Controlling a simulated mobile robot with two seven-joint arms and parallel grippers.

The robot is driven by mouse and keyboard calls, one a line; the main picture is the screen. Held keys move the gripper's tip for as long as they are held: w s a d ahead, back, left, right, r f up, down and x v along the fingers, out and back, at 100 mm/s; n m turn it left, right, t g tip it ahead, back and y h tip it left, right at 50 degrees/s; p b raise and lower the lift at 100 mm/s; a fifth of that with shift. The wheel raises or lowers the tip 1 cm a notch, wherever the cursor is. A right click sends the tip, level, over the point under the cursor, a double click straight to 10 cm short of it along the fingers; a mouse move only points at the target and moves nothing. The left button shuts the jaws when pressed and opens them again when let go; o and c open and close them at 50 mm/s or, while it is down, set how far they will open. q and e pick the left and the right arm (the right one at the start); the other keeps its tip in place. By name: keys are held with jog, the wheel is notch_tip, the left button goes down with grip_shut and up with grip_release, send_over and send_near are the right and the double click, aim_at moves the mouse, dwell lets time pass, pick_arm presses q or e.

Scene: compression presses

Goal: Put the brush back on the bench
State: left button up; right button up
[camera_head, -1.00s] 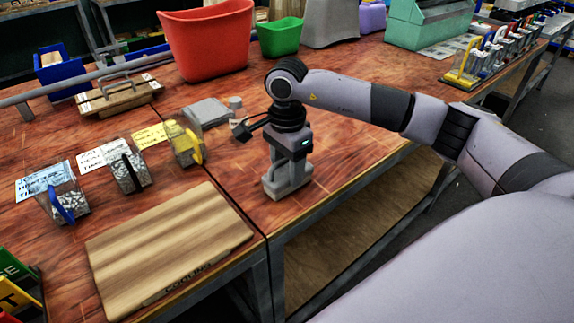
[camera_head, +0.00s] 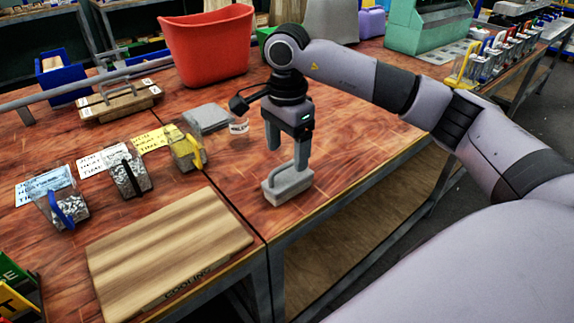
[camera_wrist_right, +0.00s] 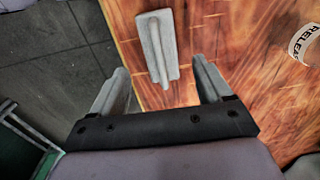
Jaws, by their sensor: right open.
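The grey brush (camera_head: 287,186), a flat block with a raised handle, rests on the wooden bench (camera_head: 340,133) near its front edge. My right gripper (camera_head: 288,150) is open and empty just above the brush, with its fingers apart. In the right wrist view the brush (camera_wrist_right: 158,48) lies flat on the wood beyond the open fingers (camera_wrist_right: 160,86), clear of both. My left gripper is not in view.
A wooden board marked COOLING (camera_head: 165,250) lies at the front left. A clear container labelled RELEASE (camera_head: 239,128) and a grey plate (camera_head: 208,117) are left of the gripper. A red bin (camera_head: 208,45) stands behind. Bench right of the brush is clear.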

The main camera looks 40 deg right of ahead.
notch_tip(320, 180, up, 6)
jog(key=shift+f, duration=0.1)
dwell(0.6)
